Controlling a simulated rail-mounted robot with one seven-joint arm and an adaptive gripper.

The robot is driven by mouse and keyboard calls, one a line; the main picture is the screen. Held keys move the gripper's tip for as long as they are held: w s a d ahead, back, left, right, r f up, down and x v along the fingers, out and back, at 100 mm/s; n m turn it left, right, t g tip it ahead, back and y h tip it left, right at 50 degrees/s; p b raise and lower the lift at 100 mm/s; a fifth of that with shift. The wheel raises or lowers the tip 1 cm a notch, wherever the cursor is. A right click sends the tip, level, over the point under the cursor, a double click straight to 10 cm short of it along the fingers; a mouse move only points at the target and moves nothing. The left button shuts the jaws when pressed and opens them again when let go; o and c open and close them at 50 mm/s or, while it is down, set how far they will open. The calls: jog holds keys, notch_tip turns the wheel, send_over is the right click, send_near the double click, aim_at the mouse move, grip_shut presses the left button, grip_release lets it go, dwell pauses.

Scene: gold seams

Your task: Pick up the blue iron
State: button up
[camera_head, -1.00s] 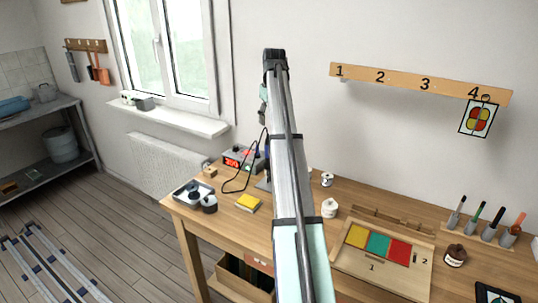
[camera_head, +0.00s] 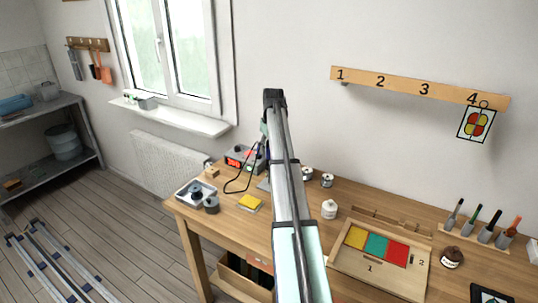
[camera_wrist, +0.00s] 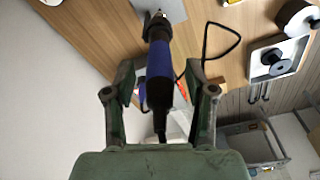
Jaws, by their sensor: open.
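The blue iron (camera_wrist: 160,72) shows in the wrist view with its handle between the two fingers of my gripper (camera_wrist: 159,78). Its metal tip end points toward the top of the picture, near a grey plate on the wooden table. A black cord runs off to the right. My gripper is open, with a finger on each side of the handle and gaps visible. In the head view my arm hides most of the gripper and the iron; a small part of my gripper (camera_head: 264,131) shows left of the arm.
A station with a red display (camera_head: 238,161) stands at the table's back left, near a yellow pad (camera_head: 249,203) and a grey tray (camera_head: 181,197). A white jar (camera_head: 329,210) and a wooden tray with coloured panels (camera_head: 345,262) are right of my arm.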

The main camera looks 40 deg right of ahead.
jog(key=shift+w+f, duration=0.1)
jog(key=shift+f, duration=1.15)
grip_shut()
jog(key=shift+r, duration=0.2)
